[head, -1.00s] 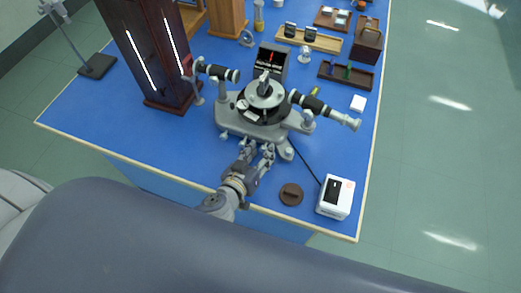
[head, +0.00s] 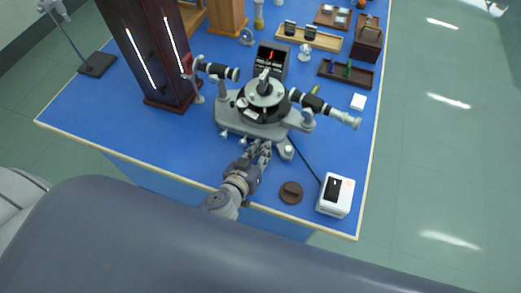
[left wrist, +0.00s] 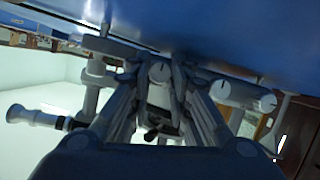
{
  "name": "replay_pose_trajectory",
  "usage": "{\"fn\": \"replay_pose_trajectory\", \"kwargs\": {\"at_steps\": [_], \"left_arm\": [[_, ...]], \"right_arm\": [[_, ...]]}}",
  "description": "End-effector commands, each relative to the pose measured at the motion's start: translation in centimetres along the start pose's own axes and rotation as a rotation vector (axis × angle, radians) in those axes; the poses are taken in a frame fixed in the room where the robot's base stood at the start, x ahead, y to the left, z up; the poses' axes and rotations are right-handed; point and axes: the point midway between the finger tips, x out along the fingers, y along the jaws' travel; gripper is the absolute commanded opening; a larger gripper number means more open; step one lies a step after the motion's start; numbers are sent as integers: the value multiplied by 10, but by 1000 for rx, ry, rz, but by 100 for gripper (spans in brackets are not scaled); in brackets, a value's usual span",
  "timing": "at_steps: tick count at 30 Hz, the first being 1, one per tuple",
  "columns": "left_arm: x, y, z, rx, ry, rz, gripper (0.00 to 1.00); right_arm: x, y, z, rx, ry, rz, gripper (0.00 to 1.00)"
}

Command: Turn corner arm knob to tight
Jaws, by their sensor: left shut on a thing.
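The grey spectrometer (head: 235,128) stands on the blue bench, with a black round table and two telescope-like tubes. In the left wrist view several pale round knobs show; one with a dark index line (left wrist: 160,72) lies between my fingers, and two more (left wrist: 220,90) and (left wrist: 266,102) sit to its right. My left gripper (head: 262,147) is at the front of the spectrometer base, shut on the middle knob; its fingers also show in the left wrist view (left wrist: 160,92). In the head view the gripper hides that knob. My right gripper is in neither view.
A brown round disc (head: 291,192) and a white box with a dark panel (head: 336,196) lie near the front right bench edge. A black cable runs to the box. A tall dark lamp housing (head: 150,60) stands behind left. Bare blue bench lies left of the spectrometer.

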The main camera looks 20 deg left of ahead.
Motion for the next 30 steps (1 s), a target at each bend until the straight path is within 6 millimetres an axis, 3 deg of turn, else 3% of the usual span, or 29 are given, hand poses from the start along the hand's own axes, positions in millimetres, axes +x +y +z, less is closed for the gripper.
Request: {"fn": "replay_pose_trajectory", "kwargs": {"at_steps": [14,30], "left_arm": [[2,4,3,347,2,-150,0],[4,7,8,825,2,-346,0]], "right_arm": [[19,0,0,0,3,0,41],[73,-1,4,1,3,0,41]]}}
